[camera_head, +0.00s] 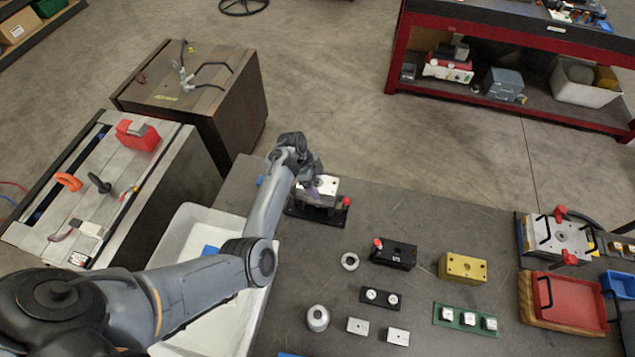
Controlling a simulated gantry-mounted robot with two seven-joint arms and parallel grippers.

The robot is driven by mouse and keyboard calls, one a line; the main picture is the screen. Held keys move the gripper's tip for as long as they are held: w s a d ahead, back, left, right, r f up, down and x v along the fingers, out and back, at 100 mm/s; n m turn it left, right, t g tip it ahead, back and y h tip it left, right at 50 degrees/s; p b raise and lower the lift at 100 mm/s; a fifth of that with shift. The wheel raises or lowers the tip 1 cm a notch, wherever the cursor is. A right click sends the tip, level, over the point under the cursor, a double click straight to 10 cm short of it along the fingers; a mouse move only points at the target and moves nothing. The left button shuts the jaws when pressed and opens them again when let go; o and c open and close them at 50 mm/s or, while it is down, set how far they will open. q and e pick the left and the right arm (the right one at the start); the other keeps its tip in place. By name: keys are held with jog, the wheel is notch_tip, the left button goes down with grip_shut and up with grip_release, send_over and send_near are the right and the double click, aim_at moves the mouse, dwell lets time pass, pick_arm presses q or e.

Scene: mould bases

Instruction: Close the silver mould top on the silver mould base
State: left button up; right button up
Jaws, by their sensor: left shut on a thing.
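A silver mould block (327,184) with a round hole in its top is at the far edge of the dark table, over a black base plate (325,216) with a red knob (347,201) at its right. My left gripper (313,187) reaches this block from the left and is shut on it, apparently on the mould top. The gripper hides the block's left side, so I cannot tell top from base or whether they are fully seated. Another silver plate (557,237) with black handles and red clamps is at the right. My right gripper is not in view.
A black block (394,254), a yellow block (463,268), a metal ring (350,261) and small silver parts (398,336) lie mid-table. A red tray (569,301) is at the right. A white bin (190,247) sits under my left arm.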

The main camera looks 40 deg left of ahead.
pick_arm(q)
jog(key=o, duration=1.7)
jog(key=shift+w+r, duration=0.1)
jog(key=b+v, duration=0.1)
jog(key=v, duration=0.9)
jog(key=shift+r+b, duration=0.1)
jog(key=shift+b, duration=0.2)
jog(key=shift+s+a+r, duration=0.2)
jog(key=shift+s+a, duration=0.1)
jog(key=shift+s, duration=0.05)
jog(key=s+a+n+y+p, duration=0.25)
jog(key=s+n+y, duration=0.25)
jog(key=s, duration=0.5)
jog(key=s+d+r+n, duration=0.1)
jog(key=s+d+n, duration=0.1)
jog(key=s+d, duration=0.3)
jog(key=s+d+r+n+t+p, duration=0.1)
jog(key=s+d+r+n, duration=0.1)
jog(key=s+d, duration=0.4)
jog(key=s+d+r+n+h+p, duration=0.1)
jog(key=s+d+r, duration=0.1)
jog(key=s+d, duration=0.4)
jog(key=shift+s+d+n+t, duration=0.15)
jog(key=shift+d+n+t, duration=0.2)
jog(key=shift+d, duration=1.5)
